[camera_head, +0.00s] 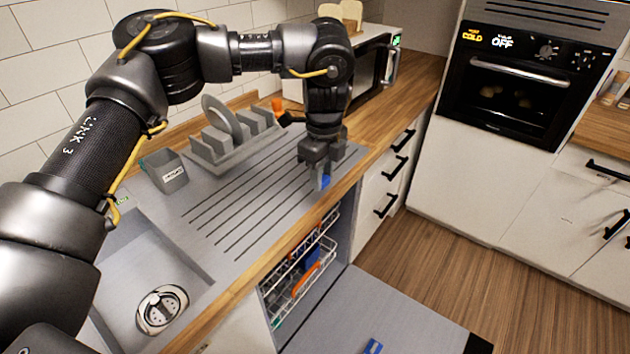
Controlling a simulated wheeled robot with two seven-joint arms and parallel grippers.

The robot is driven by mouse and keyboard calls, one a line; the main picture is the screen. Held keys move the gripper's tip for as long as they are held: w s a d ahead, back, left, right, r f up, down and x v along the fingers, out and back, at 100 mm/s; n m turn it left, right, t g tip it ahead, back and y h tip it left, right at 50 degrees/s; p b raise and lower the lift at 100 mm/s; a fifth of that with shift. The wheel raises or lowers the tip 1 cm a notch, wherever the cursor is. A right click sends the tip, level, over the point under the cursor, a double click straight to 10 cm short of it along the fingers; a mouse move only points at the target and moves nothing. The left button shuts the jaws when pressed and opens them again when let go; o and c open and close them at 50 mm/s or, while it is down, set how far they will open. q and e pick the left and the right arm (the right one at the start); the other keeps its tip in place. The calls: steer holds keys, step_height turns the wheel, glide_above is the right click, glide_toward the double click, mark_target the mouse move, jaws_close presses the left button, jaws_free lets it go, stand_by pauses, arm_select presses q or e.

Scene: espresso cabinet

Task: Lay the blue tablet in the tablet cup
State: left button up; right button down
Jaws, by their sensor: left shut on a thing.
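My left gripper (321,184) points down above the right end of the ribbed steel drainboard, near the counter's front edge. It is shut on the small blue tablet (326,182), which shows at the fingertips, partly hidden by them. The dishwasher door (400,310) is folded down open below the counter. A small blue part (373,346) is on the door at the bottom edge of the view, cut off; I cannot tell whether it is the tablet cup. My right gripper is not in view.
The dishwasher's rack (296,283) holds orange and blue items. A plate rack (232,142) with a grey plate and a grey holder (166,170) stand at the back of the drainboard. The sink (150,270) is at the left. Floor (480,250) beyond the door is clear.

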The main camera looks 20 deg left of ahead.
arm_select(q)
steer(key=shift+s+a+r+n, duration=0.2)
steer(key=shift+s+r+n, duration=0.1)
steer(key=shift+n, duration=0.3)
steer(key=s+a+r+n, duration=0.3)
steer(key=s+a+n, duration=0.5)
steer(key=n, duration=0.9)
steer(key=shift+s+r, duration=0.4)
steer(key=shift+s, duration=0.5)
steer(key=shift+a, duration=0.1)
